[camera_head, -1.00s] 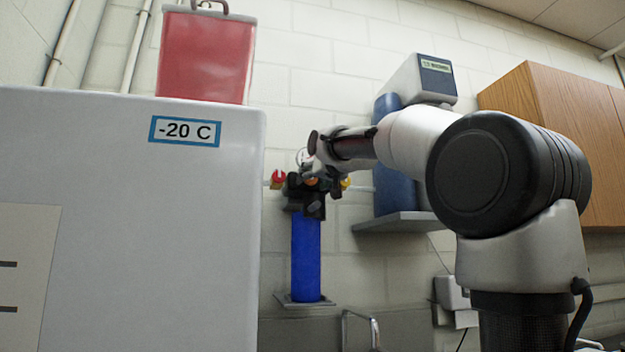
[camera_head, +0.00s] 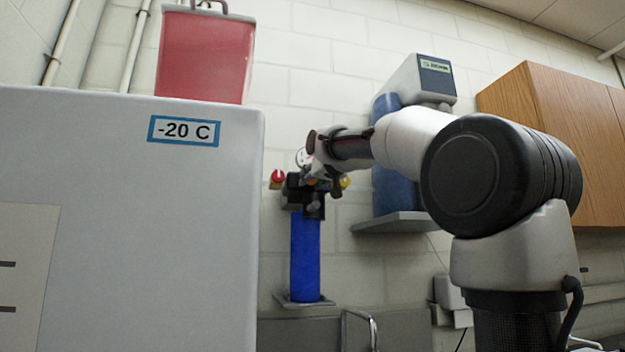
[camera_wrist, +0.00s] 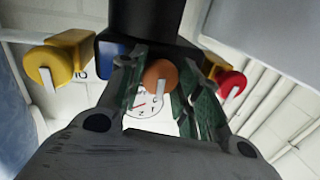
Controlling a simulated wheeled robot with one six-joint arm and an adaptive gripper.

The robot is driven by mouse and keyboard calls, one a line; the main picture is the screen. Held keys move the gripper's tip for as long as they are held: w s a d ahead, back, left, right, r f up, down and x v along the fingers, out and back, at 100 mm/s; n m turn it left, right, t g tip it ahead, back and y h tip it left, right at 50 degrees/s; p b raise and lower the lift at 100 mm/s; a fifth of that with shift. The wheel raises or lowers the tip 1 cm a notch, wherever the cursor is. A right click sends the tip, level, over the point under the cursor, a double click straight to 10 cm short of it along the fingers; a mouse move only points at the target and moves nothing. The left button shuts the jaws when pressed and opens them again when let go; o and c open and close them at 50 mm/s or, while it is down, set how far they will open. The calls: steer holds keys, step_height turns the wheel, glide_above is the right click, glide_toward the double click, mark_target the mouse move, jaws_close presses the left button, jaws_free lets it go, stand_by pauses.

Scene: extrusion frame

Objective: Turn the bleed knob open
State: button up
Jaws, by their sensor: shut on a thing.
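An orange knob (camera_wrist: 161,72) with a white pointer mark sits between the two green-padded fingers of my gripper (camera_wrist: 160,84) in the wrist view. My gripper is shut on this knob, which I take to be the bleed knob. A yellow knob (camera_wrist: 43,66) is to the left and a red knob (camera_wrist: 232,84) to the right. A round dial gauge (camera_wrist: 150,106) shows partly behind the fingers. In the head view, my gripper (camera_head: 320,182) is at the black valve body (camera_head: 300,196) on top of a blue cylinder (camera_head: 305,258); it hides the orange knob there.
A white freezer labelled -20 C (camera_head: 120,220) fills the left, with a red container (camera_head: 205,55) on it. A wall shelf (camera_head: 397,222) and a wooden cabinet (camera_head: 550,130) are to the right. A red knob (camera_head: 277,177) shows left of the valve body.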

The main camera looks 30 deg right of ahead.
steer(key=n, duration=0.3)
steer(key=shift+n+g, duration=0.3)
steer(key=n, duration=0.4)
steer(key=shift+g+h, duration=0.3)
steer(key=shift+h, duration=0.1)
steer(key=n, duration=0.4)
steer(key=shift+r+g+h, duration=0.1)
steer(key=shift+g+h, duration=0.2)
steer(key=shift+h, duration=0.1)
steer(key=shift+a+n+h, duration=0.1)
steer(key=shift+n+h, duration=0.3)
steer(key=shift+n, duration=1.4)
steer(key=o, duration=1)
steer(key=shift+o, duration=0.2)
steer(key=shift+s+r, duration=0.1)
